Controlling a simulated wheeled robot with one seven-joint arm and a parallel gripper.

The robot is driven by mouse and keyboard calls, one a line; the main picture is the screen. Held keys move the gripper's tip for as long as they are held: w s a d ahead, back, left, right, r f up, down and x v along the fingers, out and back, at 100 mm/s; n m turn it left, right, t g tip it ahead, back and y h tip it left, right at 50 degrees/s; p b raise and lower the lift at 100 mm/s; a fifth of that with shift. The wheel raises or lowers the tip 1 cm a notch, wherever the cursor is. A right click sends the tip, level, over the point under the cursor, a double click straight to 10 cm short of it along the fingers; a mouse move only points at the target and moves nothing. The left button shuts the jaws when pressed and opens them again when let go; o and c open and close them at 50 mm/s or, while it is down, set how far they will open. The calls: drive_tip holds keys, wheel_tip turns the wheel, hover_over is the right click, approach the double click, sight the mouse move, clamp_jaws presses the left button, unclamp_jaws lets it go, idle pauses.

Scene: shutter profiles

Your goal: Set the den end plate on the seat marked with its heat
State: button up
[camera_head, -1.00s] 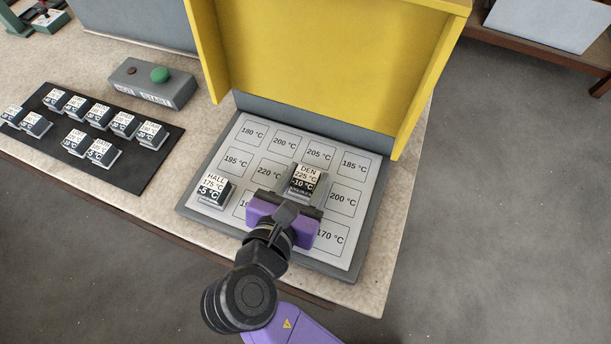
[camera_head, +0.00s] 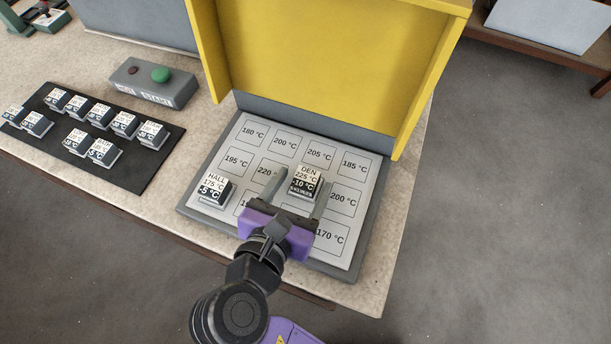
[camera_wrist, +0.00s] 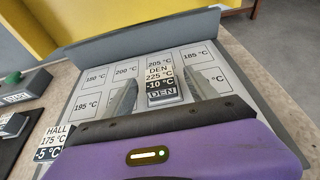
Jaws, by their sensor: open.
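The den end plate, a small block marked DEN, 225 °C and -10 °C (camera_head: 305,183), stands on the light seat board (camera_head: 241,133), left of a 200 °C seat and right of the 220 °C seat. It hides the mark beneath it. My gripper (camera_head: 300,178) is open, with one finger on each side of the den plate. The left finger is clearly apart from it; the right finger is close beside it, and I cannot tell if they touch. In the wrist view the den plate (camera_wrist: 162,88) stands between the spread fingers.
The HALL block, 175 °C and -5 °C (camera_head: 213,191), stands at the board's left front. A yellow hood (camera_head: 325,60) rises behind the board. A grey button box (camera_head: 152,84) and a dark mat (camera_head: 150,165) with several similar blocks lie to the left.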

drive_tip(key=v, duration=0.9)
drive_tip(key=shift+s+a+r+p, duration=0.1)
drive_tip(key=shift+s+p, duration=0.15)
drive_tip(key=shift+p, duration=0.05)
